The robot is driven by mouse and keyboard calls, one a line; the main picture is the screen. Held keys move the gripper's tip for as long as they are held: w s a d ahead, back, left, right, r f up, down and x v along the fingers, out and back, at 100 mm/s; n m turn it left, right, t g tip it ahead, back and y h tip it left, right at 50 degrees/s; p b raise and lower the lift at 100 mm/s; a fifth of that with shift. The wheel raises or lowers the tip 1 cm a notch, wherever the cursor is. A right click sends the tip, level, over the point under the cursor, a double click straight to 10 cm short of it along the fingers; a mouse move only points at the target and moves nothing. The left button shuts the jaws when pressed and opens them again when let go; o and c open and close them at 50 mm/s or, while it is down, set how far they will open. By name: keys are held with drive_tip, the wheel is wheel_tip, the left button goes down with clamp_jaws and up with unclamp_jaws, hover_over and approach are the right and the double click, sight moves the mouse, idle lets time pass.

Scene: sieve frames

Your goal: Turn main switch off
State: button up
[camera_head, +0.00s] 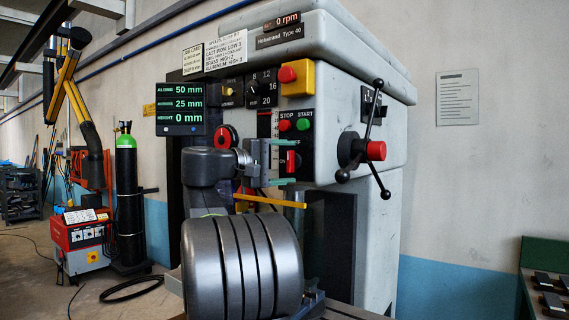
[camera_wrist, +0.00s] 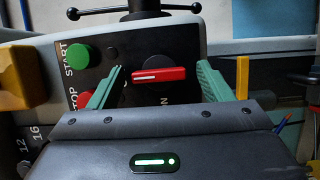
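A red rotary switch handle (camera_head: 292,161) on a dark round base sits on the machine's black panel, below the stop and start buttons. In the wrist view the handle (camera_wrist: 158,74) has a white line and points level across the picture; letters like "ON" show beside it. I cannot read a main switch label. My gripper (camera_head: 286,162) is open, its green fingers above and below the switch in the head view. In the wrist view my gripper (camera_wrist: 163,72) has one finger each side of the handle, with gaps showing; depth and contact are unclear.
A red stop button (camera_head: 285,125) and green start button (camera_head: 304,124) are close above. A yellow box with a red button (camera_head: 297,77) is higher. Another red dial (camera_head: 226,137) sits left, partly behind my arm.

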drive_tip(key=shift+a, duration=0.1)
drive_tip(key=v, duration=1.3)
drive_tip(key=shift+s+a+b, duration=0.25)
drive_tip(key=shift+b, duration=0.2)
drive_tip(key=p+x, duration=0.1)
drive_tip(key=x, duration=1.3)
drive_tip(key=shift+a, duration=0.1)
